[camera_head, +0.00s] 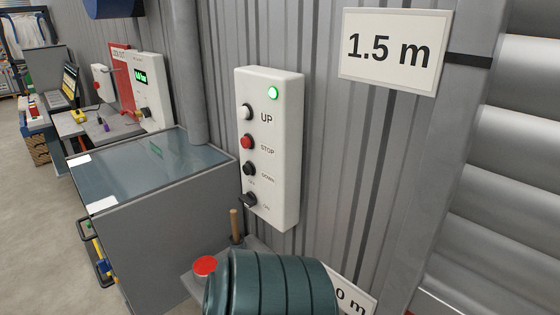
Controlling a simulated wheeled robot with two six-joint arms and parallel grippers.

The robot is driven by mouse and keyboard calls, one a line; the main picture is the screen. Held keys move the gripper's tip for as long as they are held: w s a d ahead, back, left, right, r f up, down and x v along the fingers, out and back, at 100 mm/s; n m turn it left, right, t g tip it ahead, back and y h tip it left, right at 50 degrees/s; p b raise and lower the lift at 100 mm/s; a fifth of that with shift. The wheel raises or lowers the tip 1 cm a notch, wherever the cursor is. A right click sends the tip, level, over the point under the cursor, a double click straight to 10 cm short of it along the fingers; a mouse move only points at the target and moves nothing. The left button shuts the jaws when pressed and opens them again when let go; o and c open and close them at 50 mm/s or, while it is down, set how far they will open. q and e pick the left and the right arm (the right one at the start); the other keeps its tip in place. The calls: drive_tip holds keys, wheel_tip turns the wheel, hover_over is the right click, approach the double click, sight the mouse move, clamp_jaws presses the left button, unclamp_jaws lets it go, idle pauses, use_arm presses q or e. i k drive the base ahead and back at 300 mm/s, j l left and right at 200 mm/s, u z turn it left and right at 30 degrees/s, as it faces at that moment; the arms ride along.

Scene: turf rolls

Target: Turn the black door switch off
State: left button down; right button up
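A white door control box (285,150) is mounted on the corrugated grey wall, in the middle of the head view. Its black rotary switch (249,199) is at the bottom, with small labels above it and to its right that are too small to read surely. The switch's handle looks turned roughly sideways. A green lamp (272,93) at the top is lit. Below it are a white UP button (246,112), a red STOP button (246,142) and a black DOWN button (249,168). Neither of my grippers is in view.
A dark green ribbed container (285,285) stands below the box, beside a red round cap (205,265) and a wooden handle (234,225). A grey cabinet (185,230) is at left. A "1.5 m" sign (393,50) and a roller door (520,150) are at right.

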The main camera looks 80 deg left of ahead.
sight(250, 200)
drive_tip(key=u, duration=2.8)
